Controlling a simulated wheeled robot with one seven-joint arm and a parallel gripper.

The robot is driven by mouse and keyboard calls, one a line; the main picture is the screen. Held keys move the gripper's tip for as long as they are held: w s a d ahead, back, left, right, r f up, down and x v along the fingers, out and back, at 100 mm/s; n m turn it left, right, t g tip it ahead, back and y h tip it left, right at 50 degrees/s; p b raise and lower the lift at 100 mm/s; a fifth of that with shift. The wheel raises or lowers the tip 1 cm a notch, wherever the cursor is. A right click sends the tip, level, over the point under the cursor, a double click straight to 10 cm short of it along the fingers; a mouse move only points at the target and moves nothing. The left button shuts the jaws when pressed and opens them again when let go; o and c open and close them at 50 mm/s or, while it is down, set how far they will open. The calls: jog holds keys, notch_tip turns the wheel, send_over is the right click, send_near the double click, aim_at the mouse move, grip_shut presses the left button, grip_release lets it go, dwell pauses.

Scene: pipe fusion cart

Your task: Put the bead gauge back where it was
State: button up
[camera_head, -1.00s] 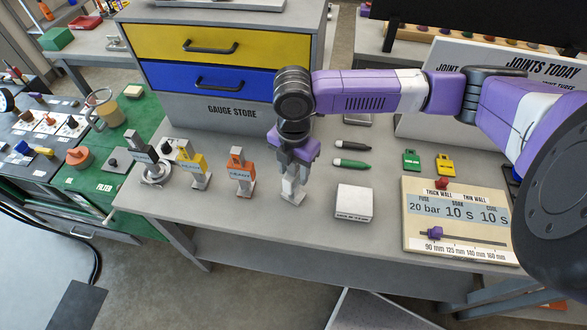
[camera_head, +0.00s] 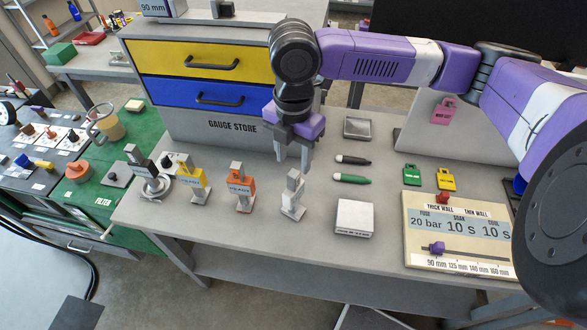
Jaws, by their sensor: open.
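No label marks which piece is the bead gauge. In the head view, a row of upright grey posts stands on the bench. One post carries a black tag (camera_head: 139,163), one a yellow tag (camera_head: 192,180) and one an orange tag (camera_head: 240,186). The rightmost upright (camera_head: 293,197) is grey and white. My gripper (camera_head: 293,160) is open, pointing down just above and behind this upright's top. I cannot tell whether a finger touches it. The gauge store (camera_head: 232,126) has a yellow drawer (camera_head: 205,53) and a blue drawer (camera_head: 200,92), both shut.
A white block (camera_head: 354,217), black and green markers (camera_head: 353,178) and a small grey tray (camera_head: 357,127) lie to the right. A settings board (camera_head: 460,243) covers the right front. A silver ring (camera_head: 152,187) lies by the black-tagged post. The bench front is clear.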

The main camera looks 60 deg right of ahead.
jog(key=shift+r, duration=0.65)
jog(key=s+d+f+m+t, duration=0.1)
jog(key=s+d+f+m, duration=0.1)
jog(key=s+f, duration=0.2)
jog(key=s+d+f+m+t, duration=0.1)
jog(key=s+f+m, duration=0.1)
jog(key=s+f, duration=0.2)
jog(key=s+d+f+m+t, duration=0.2)
jog(key=s+f, duration=0.2)
jog(key=f, duration=0.1)
jog(key=shift+s+d+f+m, duration=0.2)
jog(key=shift+d+m, duration=0.1)
jog(key=shift+m, duration=0.1)
jog(key=s+a, duration=0.1)
jog(key=s+a+f+m+t, duration=0.1)
jog(key=s, duration=0.1)
jog(key=s+a+m, duration=0.1)
jog(key=s, duration=0.1)
jog(key=shift+a+f+t, duration=0.3)
jog(key=shift+f+t, duration=0.1)
jog(key=a+r+m+t, duration=0.4)
jog(key=a+r, duration=0.2)
jog(key=a, duration=0.4)
jog(key=s+a+r+m+t, duration=0.1)
jog(key=a+r+m+t, duration=0.3)
jog(key=a, duration=0.6)
notch_tip(320, 180, up, 3)
jog(key=shift+a+f+m+t, duration=0.1)
jog(key=shift+a+m+t, duration=0.25)
jog(key=shift+t, duration=0.25)
